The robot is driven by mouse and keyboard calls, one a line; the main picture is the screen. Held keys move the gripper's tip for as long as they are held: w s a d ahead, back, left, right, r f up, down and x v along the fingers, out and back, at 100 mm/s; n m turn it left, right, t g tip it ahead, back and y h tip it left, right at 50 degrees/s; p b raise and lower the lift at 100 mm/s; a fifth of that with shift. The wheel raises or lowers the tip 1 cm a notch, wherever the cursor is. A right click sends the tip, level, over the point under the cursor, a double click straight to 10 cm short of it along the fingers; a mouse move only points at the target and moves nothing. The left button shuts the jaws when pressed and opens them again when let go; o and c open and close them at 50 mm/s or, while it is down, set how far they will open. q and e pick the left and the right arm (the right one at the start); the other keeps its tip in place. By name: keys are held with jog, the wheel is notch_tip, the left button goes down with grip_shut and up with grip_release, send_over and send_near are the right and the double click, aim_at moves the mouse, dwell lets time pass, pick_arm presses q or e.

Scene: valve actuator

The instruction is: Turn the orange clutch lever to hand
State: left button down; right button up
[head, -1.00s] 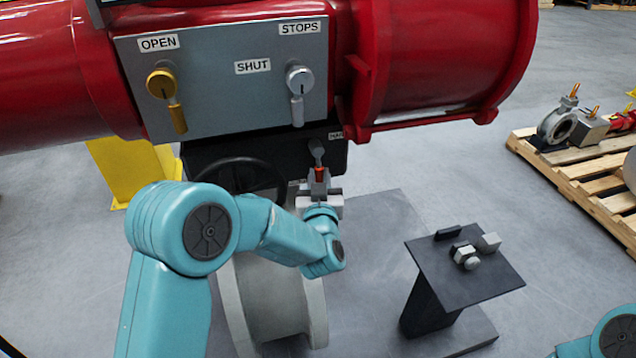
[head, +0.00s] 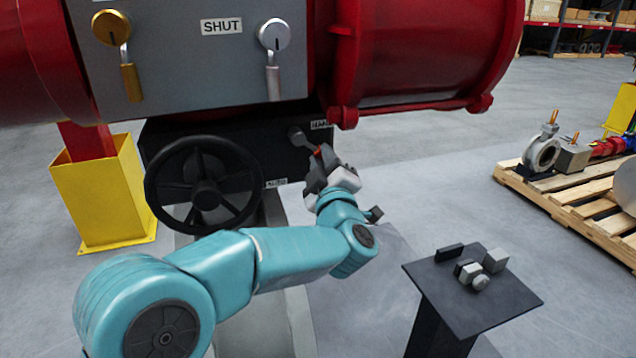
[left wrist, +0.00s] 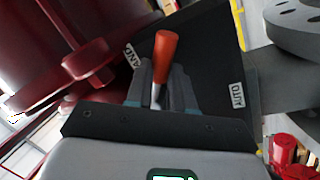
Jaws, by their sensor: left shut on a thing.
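The orange clutch lever (head: 318,151) sits on the black gearbox front, its pivot at upper left of the grip and the grip pointing down and right. A label that reads as HAND (head: 320,125) is right of the pivot; the AUTO label (left wrist: 236,94) is lower. The lever lies between them. My left gripper (head: 321,166) is shut on the lever. In the left wrist view the orange grip (left wrist: 166,52) rises between the fingers (left wrist: 162,88). The fingers partly hide the lever's shaft. My right gripper is not in view.
A black handwheel (head: 205,186) is left of the lever. The grey panel (head: 195,62) with brass and silver levers is above. A dark stand (head: 478,315) with small blocks is at lower right, and a wooden pallet (head: 570,205) is farther right. Floor between is open.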

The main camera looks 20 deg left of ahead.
pick_arm(q)
jog(key=shift+w+d+r+n+y+b, duration=0.15)
jog(key=shift+r+n+y+b, duration=0.1)
jog(key=shift+n+b, duration=0.3)
jog(key=shift+w+d+r+n+y+b, duration=0.1)
jog(key=shift+d+r+n+y+b, duration=0.2)
jog(key=shift+n, duration=0.45)
jog(key=shift+a, duration=0.15)
jog(key=c, duration=1)
grip_release()
jog(key=shift+f, duration=0.1)
jog(key=shift+s, duration=0.1)
jog(key=b+v, duration=0.2)
jog(key=v, duration=1.4)
jog(key=shift+s, duration=0.2)
